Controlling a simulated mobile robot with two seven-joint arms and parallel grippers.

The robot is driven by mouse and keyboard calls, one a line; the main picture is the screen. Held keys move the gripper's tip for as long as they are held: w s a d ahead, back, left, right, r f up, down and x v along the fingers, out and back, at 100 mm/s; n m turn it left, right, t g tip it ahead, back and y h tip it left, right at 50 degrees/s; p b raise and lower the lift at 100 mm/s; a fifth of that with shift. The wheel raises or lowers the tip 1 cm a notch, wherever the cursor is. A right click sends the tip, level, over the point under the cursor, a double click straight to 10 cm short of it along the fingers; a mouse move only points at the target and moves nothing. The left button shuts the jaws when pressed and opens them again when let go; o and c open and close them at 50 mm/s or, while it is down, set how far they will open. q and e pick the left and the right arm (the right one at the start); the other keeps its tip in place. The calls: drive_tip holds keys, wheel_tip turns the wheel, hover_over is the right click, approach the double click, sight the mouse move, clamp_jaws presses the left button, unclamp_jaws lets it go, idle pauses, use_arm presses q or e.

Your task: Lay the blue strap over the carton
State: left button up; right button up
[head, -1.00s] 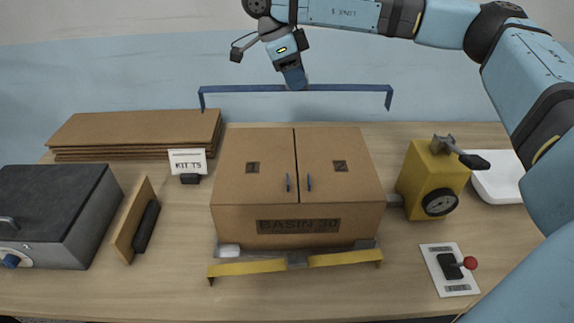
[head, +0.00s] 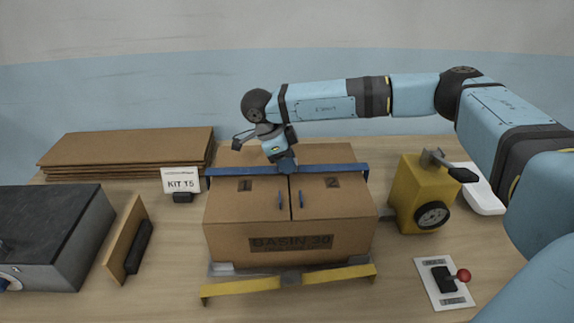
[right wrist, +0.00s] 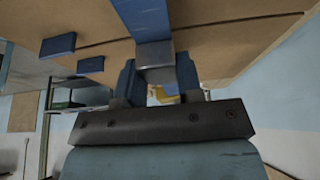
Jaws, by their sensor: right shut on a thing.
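The cardboard carton (head: 288,240), marked BASIN, stands in the middle of the table, its two top flaps closed. My right gripper (head: 286,162) is shut on the middle of the blue strap (head: 235,171) from above. The strap runs left to right across the rear part of the carton's top, its bent ends pointing down near the carton's sides. I cannot tell whether it touches the top. The right wrist view shows the strap (right wrist: 143,15) and a grey block (right wrist: 155,62) between the fingers. My left gripper is not in view.
A yellow bracket (head: 240,288) lies along the carton's front. A KIT sign (head: 181,180), an upright board (head: 122,235) and a dark-topped box (head: 50,225) are left. Flat cardboard (head: 130,150) lies behind.

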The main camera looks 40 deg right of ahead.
drive_tip(key=shift+f, duration=0.95)
drive_tip(key=shift+f, duration=0.2)
drive_tip(key=o, duration=0.9)
drive_tip(key=shift+o, duration=0.2)
drive_tip(key=shift+r, duration=0.2)
